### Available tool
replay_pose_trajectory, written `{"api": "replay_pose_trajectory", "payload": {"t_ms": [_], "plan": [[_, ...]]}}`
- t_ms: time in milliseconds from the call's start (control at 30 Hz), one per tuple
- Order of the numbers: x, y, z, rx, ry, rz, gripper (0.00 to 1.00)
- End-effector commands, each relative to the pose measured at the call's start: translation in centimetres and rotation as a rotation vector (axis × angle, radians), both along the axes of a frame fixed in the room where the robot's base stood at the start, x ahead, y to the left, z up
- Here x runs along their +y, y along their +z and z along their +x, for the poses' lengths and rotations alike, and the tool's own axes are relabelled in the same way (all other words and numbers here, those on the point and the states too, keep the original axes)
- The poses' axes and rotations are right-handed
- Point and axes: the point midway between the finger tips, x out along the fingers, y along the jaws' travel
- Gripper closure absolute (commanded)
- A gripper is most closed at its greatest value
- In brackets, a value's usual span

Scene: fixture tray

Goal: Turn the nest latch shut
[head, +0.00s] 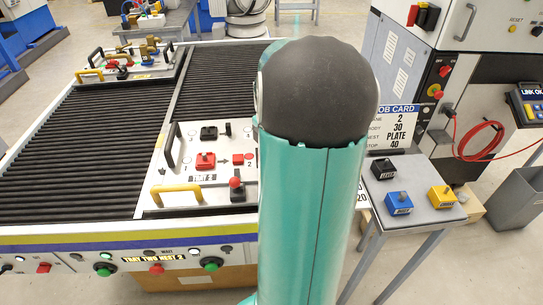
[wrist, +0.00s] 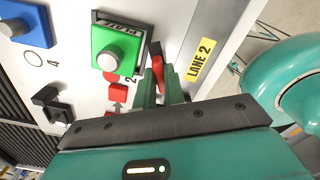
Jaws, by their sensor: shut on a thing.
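In the wrist view my gripper (wrist: 159,78) has its two green fingers closed around the red lever (wrist: 157,66) of the nest latch. The latch is beside a green block (wrist: 117,50) with a round pale knob, which sits at the place marked 2. Whether the latch overlaps the block is hard to tell. In the head view my arm hides my gripper, the green block and this latch. The fixture tray (head: 168,206) shows left of my arm.
On the tray are a red block (head: 205,160), a black latch (head: 208,133), a red-knobbed lever (head: 237,190) and a yellow handle (head: 177,191). A blue block (wrist: 28,22) shows in the wrist view. A side table (head: 424,208) with several blocks stands right.

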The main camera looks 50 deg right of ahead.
Motion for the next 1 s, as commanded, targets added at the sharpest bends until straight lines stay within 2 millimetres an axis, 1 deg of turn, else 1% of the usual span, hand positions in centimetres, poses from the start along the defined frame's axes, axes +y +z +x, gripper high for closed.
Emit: {"api": "replay_pose_trajectory", "payload": {"t_ms": [100, 333, 400, 467, 700, 800, 900, 1000], "plan": [[-0.03, 0.03, -0.02, 0.000, 0.042, -0.001, 1.00], [-0.03, 0.04, -0.02, -0.001, 0.043, -0.001, 1.00], [-0.04, 0.04, -0.01, -0.001, 0.067, -0.001, 1.00], [-0.04, 0.05, -0.01, -0.001, 0.118, -0.001, 1.00], [-0.04, 0.05, 0.00, -0.001, 0.413, -0.001, 1.00], [-0.04, 0.05, -0.01, -0.001, 0.505, -0.001, 1.00], [-0.05, 0.06, -0.02, -0.001, 0.541, -0.001, 1.00], [-0.05, 0.06, -0.02, -0.001, 0.542, -0.001, 1.00]]}}
